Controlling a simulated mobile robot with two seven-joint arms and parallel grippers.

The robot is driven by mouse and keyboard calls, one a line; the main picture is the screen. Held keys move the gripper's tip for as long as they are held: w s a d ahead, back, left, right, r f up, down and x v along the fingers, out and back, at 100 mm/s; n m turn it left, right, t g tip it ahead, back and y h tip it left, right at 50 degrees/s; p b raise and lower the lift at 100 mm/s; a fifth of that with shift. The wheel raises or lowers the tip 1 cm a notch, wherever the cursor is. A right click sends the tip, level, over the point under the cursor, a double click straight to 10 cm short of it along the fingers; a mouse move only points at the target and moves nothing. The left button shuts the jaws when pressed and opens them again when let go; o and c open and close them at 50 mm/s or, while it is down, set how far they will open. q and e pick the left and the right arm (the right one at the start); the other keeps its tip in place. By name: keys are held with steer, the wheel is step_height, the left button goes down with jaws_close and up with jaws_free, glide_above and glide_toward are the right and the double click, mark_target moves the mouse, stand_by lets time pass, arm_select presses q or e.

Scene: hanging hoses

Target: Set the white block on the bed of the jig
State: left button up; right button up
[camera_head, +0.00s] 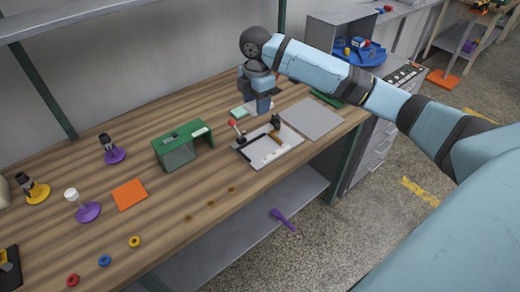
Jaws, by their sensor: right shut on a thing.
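The jig (287,151) is a pale plate on the bench with a black fence and a red-knobbed lever at its left. A dark upright part with a tan handle stands on its bed. My right gripper (263,109) points down just behind the jig, apart from its bed as far as I can tell. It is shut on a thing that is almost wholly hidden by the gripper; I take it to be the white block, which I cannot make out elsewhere. My left gripper is not in view.
A green bridge-shaped box (183,144) stands left of the jig. A grey mat (312,118) lies to its right. An orange square (129,194) and small stands occupy the left bench. The front edge is near the jig.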

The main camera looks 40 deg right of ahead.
mark_target(258, 157)
steer(key=shift+d+f, duration=0.1)
steer(key=shift+d, duration=0.1)
steer(key=shift+n, duration=0.3)
step_height(258, 157, down, 20)
steer(key=shift+r+b, duration=0.2)
steer(key=shift+b, duration=0.2)
steer(key=shift+f, duration=0.1)
steer(key=o, duration=0.9)
step_height(258, 157, up, 12)
steer(key=shift+r, duration=0.15)
